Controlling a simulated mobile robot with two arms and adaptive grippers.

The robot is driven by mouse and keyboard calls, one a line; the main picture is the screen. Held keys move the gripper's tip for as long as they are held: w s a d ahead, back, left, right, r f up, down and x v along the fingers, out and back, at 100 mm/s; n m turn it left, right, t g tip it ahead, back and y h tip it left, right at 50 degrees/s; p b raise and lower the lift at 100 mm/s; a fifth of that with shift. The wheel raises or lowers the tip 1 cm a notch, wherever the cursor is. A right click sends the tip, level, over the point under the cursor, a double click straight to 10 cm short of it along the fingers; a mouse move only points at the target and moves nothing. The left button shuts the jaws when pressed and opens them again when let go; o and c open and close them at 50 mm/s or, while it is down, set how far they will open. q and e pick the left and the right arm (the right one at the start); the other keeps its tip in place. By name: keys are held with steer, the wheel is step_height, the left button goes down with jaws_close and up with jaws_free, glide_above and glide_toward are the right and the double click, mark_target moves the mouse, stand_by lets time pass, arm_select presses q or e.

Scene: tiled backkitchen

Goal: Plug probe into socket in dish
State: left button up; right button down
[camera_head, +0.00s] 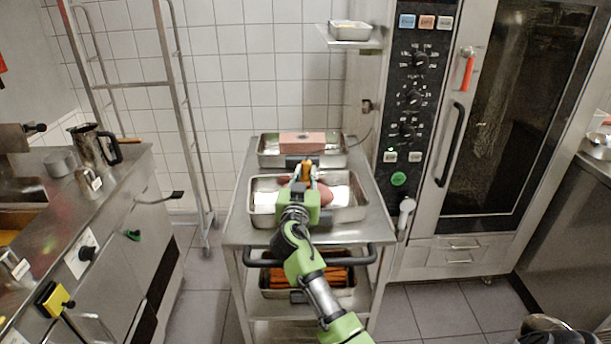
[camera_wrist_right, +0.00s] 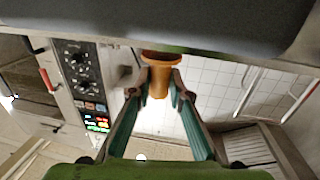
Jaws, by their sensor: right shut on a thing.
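My right gripper (camera_head: 305,182) is over the front steel dish (camera_head: 348,213) on the trolley. It is shut on an orange piece, which I take to be the probe (camera_head: 306,168). In the right wrist view the fingertips (camera_wrist_right: 160,92) close around this orange cylinder (camera_wrist_right: 158,78), with a wider rim at one end. A reddish rounded item (camera_head: 322,194) lies in the front dish, partly hidden by the gripper. A second steel dish (camera_head: 268,160) behind it holds a pinkish block (camera_head: 303,141). I cannot make out a socket in either dish.
The steel trolley (camera_head: 236,232) has a front handle and a lower tray of orange sticks (camera_head: 334,276). A tall oven (camera_head: 520,100) stands right, with a small wall fitting (camera_head: 366,105) and a thin cable beside it. A counter (camera_head: 124,178) with a jug (camera_head: 92,146) stands left.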

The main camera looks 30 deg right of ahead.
steer(key=shift+b, duration=0.4)
stand_by(0.4)
steer(key=shift+f+b, duration=0.55)
steer(key=shift+b, duration=0.1)
steer(key=c, duration=2.2)
jaws_free()
steer(key=shift+o, duration=0.2)
steer(key=shift+s+a+f, duration=0.1)
steer(key=shift+s+a, duration=0.25)
steer(key=shift+s, duration=0.05)
steer(key=b+v, duration=0.1)
steer(key=v, duration=0.9)
steer(key=shift+a, duration=0.1)
